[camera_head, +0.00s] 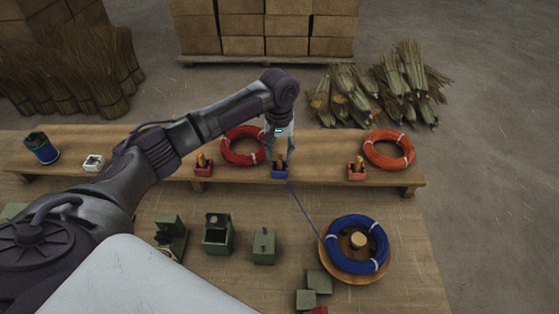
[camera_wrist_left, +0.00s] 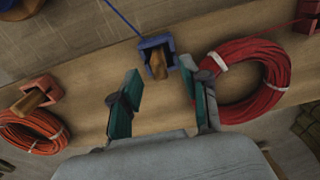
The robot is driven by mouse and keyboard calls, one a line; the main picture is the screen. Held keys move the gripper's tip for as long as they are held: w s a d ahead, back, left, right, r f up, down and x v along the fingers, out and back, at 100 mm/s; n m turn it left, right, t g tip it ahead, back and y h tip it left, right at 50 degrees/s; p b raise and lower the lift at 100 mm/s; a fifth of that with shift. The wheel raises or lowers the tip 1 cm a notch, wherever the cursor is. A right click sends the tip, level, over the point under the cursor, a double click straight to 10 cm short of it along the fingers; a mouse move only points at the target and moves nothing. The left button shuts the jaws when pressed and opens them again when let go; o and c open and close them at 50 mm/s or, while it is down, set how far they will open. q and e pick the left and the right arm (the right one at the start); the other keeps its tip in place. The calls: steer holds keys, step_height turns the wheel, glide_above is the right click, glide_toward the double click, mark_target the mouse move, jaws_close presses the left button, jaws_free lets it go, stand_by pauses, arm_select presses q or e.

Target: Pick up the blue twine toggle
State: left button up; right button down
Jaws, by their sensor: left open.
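The blue twine toggle is a small wooden peg (camera_head: 281,162) standing in a blue holder (camera_head: 280,174) near the front edge of the back bench. A thin blue twine runs from it to the blue coil (camera_head: 336,247). In the left wrist view the peg (camera_wrist_left: 157,64) and its blue holder (camera_wrist_left: 146,43) lie just beyond the fingertips, roughly between them. My left gripper (camera_head: 279,146) hangs above and behind the toggle, partly hidden by its own wrist. In the wrist view the left gripper (camera_wrist_left: 160,76) is open and empty, with green-padded fingers apart. My right gripper is not in view.
Red coil (camera_head: 243,146) lies close beside my left gripper, orange coil (camera_head: 389,150) farther right. Red holders with pegs (camera_head: 203,166) (camera_head: 357,169) stand on either side. Green blocks (camera_head: 264,247) stand on the nearer table. Broom bundles (camera_head: 380,85) lie behind the bench.

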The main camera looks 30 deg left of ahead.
mark_target(279, 164)
arm_select(q)
steer(key=shift+f, duration=1.4)
jaws_close()
steer(key=shift+r, duration=0.1)
